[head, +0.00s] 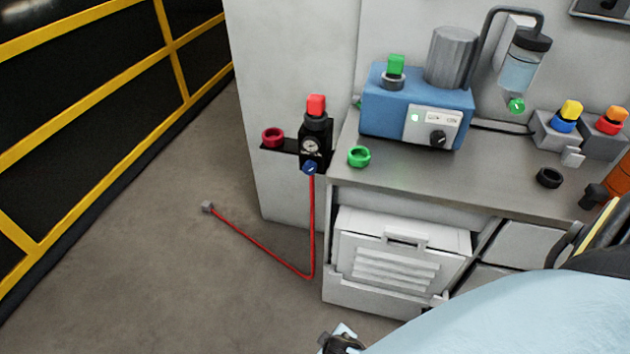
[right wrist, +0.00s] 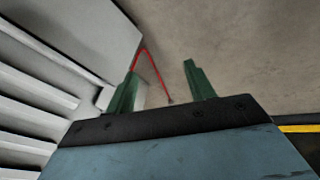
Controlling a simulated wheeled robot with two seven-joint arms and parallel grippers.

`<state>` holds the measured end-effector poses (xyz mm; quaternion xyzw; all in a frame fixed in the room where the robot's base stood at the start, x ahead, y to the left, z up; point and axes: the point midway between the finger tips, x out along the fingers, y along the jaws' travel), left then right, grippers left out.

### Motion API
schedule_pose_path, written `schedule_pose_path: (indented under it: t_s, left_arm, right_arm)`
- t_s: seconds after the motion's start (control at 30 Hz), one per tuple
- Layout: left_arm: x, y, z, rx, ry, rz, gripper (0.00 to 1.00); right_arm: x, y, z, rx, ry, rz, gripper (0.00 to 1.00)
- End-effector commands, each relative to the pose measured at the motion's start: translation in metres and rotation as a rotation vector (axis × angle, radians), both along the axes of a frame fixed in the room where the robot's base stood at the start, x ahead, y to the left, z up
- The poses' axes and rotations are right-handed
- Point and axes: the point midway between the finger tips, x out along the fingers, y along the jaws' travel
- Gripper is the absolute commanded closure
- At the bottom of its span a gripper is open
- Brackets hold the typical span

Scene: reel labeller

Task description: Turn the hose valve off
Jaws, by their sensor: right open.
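A blue knob (head: 310,168), which looks like the hose valve, sits below a round gauge (head: 311,147) on a black wall-mounted unit left of the bench. A red hose (head: 312,230) hangs from it, bends at the floor and runs to a small grey end piece (head: 207,207). The knob's setting is too small to tell. My right gripper (right wrist: 158,78) is open and empty between two green fingers in the right wrist view. The hose also shows there (right wrist: 150,62), beyond the fingers and apart from them. My left gripper is not in view.
A bench (head: 420,182) carries a blue machine (head: 385,112), a green ring (head: 359,157) and a black ring (head: 549,178). A white vented unit (head: 395,262) stands below. A red ring (head: 272,137) is left of the gauge. The floor at left is mostly clear up to a yellow-framed barrier (head: 95,75).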

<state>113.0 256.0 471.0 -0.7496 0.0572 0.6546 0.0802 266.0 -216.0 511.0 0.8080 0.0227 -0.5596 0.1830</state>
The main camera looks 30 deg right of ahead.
Motion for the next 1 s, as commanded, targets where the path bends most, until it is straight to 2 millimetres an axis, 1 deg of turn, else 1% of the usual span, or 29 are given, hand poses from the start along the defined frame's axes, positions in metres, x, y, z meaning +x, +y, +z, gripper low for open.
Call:
schedule_pose_path:
  t_s: [0.03, 0.07, 0.1, 0.17, 0.2, 0.27, 0.3, 0.33, 0.4, 0.5, 0.6, 0.67, 0.77, 0.87, 1.0]
  left_arm:
    - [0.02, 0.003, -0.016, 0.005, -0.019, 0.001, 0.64]
    - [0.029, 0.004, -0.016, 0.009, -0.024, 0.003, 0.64]
    - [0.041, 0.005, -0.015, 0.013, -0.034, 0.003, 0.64]
    - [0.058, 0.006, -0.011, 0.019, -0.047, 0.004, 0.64]
    - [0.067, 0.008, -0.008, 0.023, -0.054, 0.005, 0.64]
    - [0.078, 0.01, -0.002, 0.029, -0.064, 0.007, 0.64]
    - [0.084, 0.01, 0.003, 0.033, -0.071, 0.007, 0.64]
    - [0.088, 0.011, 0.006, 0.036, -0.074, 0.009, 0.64]
    - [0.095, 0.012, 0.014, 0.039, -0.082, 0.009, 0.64]
    - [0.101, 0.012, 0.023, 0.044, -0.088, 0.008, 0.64]
    - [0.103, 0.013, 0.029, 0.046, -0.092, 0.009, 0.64]
    - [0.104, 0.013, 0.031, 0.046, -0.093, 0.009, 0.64]
    - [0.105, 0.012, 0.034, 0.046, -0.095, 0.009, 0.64]
    - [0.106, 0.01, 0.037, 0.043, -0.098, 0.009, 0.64]
    - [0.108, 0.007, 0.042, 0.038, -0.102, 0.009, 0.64]
  right_arm:
    - [0.056, 0.005, 0.009, -0.055, -0.114, -0.023, 0.46]
    - [0.083, 0.005, 0.025, -0.091, -0.181, -0.046, 0.46]
    - [0.116, 0.004, 0.049, -0.137, -0.275, -0.085, 0.46]
    - [0.158, 0.0, 0.092, -0.2, -0.426, -0.162, 0.46]
    - [0.179, -0.002, 0.123, -0.233, -0.529, -0.221, 0.46]
    - [0.202, -0.006, 0.169, -0.269, -0.681, -0.314, 0.46]
    - [0.21, -0.01, 0.199, -0.286, -0.777, -0.378, 0.46]
    - [0.214, -0.012, 0.219, -0.295, -0.843, -0.424, 0.46]
    - [0.217, -0.017, 0.26, -0.305, -0.98, -0.519, 0.46]
    - [0.213, -0.022, 0.3, -0.307, -1.116, -0.622, 0.46]
    - [0.21, -0.027, 0.321, -0.305, -1.186, -0.676, 0.46]
    - [0.211, -0.03, 0.326, -0.307, -1.202, -0.688, 0.46]
    - [0.218, -0.039, 0.328, -0.308, -1.206, -0.689, 0.46]
    - [0.23, -0.053, 0.328, -0.309, -1.205, -0.688, 0.46]
    - [0.25, -0.076, 0.328, -0.31, -1.204, -0.686, 0.46]
